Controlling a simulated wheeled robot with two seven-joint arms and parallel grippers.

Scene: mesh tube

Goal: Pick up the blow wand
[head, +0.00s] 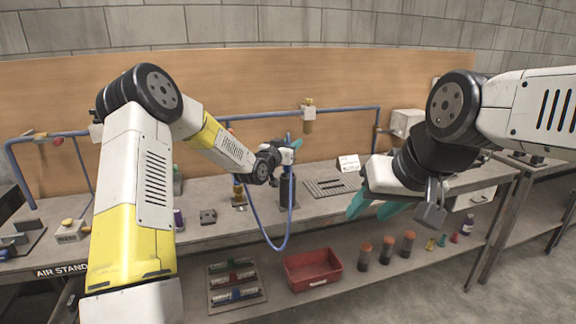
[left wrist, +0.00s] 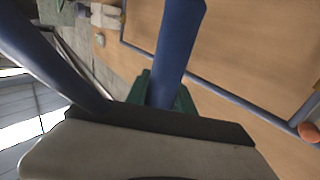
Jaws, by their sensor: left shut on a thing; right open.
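The blow wand (left wrist: 178,45) is a blue rod, seen large between the green fingers of my left gripper (left wrist: 166,92) in the left wrist view. In the head view, the left gripper (head: 291,142) is small, above a dark upright holder (head: 287,190) on the bench, and is shut on the wand. Most of the wand is hidden there by the gripper. A blue hose (head: 276,247) hangs in a loop below the bench edge near it. My right gripper (head: 374,208) is open and empty, with teal fingers, at the bench's front right.
The workbench (head: 215,228) carries a slotted plate (head: 331,186), a white card (head: 348,162) and a blue pipe frame (head: 376,120) behind. On the lower shelf are a red bin (head: 313,269), a tray of coloured items (head: 236,283) and several dark cylinders (head: 387,250).

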